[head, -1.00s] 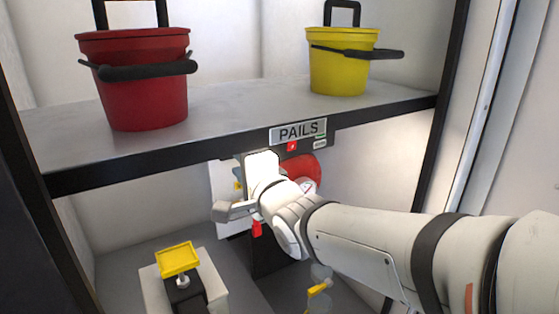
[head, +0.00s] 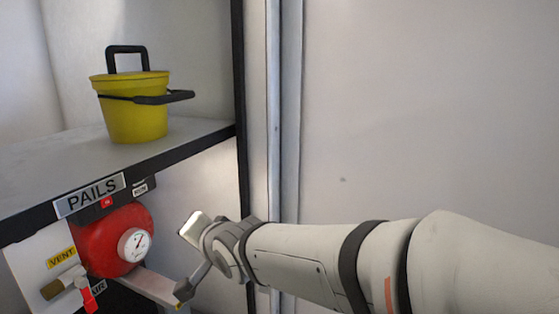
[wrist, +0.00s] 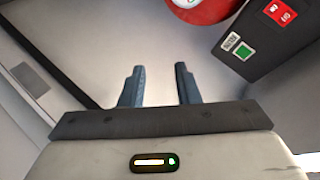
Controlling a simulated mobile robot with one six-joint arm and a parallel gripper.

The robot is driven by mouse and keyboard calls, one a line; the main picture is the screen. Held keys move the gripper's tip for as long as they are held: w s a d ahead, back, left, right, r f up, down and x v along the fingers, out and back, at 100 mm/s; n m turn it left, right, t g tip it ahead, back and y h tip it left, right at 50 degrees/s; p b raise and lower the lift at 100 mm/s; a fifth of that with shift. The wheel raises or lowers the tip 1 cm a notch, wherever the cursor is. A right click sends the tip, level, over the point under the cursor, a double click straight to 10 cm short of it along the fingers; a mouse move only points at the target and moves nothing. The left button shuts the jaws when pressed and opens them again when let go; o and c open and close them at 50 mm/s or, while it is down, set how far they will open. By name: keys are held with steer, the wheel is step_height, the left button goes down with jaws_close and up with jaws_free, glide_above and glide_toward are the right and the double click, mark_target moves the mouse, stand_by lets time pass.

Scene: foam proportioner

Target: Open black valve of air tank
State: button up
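The red air tank (head: 98,238) with a round white gauge (head: 135,244) sits under the shelf at the lower left of the head view. Beside it is a pale panel (head: 40,262) with a VENT label, a tan cylindrical fitting and a red handle (head: 88,296) by an AIR label. I cannot make out a black valve. My gripper (wrist: 158,70) is open and empty in the wrist view, with two dark fingers apart. In the head view it is right of the tank, not touching it. Part of the red tank (wrist: 207,8) shows at the wrist view's top.
A shelf with a PAILS sign (head: 91,195) overhangs the tank and bears a yellow pail (head: 135,108). A dark box (wrist: 265,45) with a green button and red label is at the wrist view's upper right. A black post (head: 240,90) stands behind my arm.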

steer(key=s+d+f+n+g+h+p, duration=0.1)
steer(key=s+d+f+h, duration=0.15)
steer(key=d, duration=0.85)
steer(key=s+d+f+g+h+p, duration=0.15)
steer(key=d+f+h, duration=0.25)
steer(key=d, duration=0.7)
steer(key=s+d+f+n+g+h, duration=0.1)
steer(key=s+d+f+n+g, duration=0.1)
steer(key=s+d, duration=0.8)
steer(key=shift+s+d+f+g, duration=0.35)
steer(key=shift+f+g, duration=0.35)
steer(key=shift+g, duration=0.55)
steer(key=shift+a+h, duration=0.1)
steer(key=shift+h, duration=0.15)
